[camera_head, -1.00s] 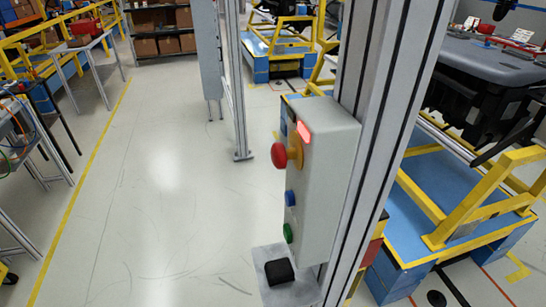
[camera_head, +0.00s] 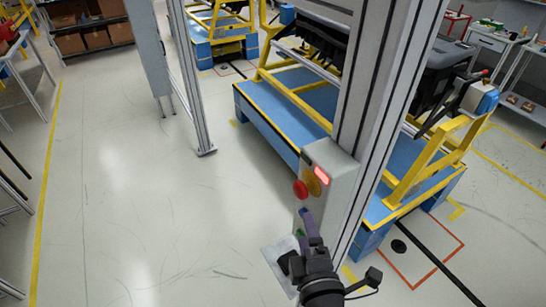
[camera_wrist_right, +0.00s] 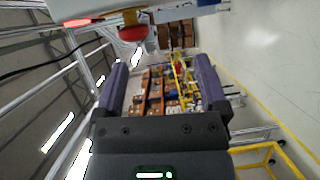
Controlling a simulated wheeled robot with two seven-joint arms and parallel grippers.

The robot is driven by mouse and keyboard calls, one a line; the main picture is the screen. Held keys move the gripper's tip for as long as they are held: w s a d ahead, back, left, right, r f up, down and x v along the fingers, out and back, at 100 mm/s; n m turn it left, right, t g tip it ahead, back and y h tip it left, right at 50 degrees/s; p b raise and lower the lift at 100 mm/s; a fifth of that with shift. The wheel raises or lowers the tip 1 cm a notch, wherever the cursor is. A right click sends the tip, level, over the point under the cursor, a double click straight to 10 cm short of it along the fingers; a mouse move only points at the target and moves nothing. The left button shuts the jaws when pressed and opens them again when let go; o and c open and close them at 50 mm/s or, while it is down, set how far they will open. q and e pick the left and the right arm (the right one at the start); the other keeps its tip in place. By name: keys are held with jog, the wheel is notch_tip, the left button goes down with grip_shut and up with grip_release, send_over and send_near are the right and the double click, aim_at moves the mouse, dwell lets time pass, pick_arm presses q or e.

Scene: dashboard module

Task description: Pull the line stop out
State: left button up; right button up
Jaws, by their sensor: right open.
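The line stop is a red mushroom button (camera_head: 300,189) on a yellow collar, on the left face of a grey control box (camera_head: 343,172) fixed to an aluminium post. My right gripper (camera_head: 306,214) is just below the red button and hides the box's lower buttons. In the wrist view its two purple fingers (camera_wrist_right: 161,64) are apart with nothing between them. The red button (camera_wrist_right: 132,33) is above the fingers there, left of centre, apart from them. My left gripper is not in view.
The aluminium post (camera_head: 375,110) stands directly right of the box. A blue platform with yellow rails (camera_head: 270,110) lies behind it. A grey plate (camera_head: 277,258) juts out under the box, partly behind my right arm. The floor to the left is open.

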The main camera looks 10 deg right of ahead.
aim_at(298, 185)
pick_arm(q)
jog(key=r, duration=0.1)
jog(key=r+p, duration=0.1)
jog(key=p, duration=0.1)
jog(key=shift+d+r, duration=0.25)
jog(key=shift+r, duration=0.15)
pick_arm(e)
jog(key=shift+t, duration=0.4)
jog(key=w+r, duration=0.1)
jog(key=w, duration=0.5)
jog(key=w+r, duration=0.1)
jog(key=w, duration=0.3)
jog(key=shift+d+r, duration=0.35)
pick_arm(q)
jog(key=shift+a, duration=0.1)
pick_arm(e)
grip_shut()
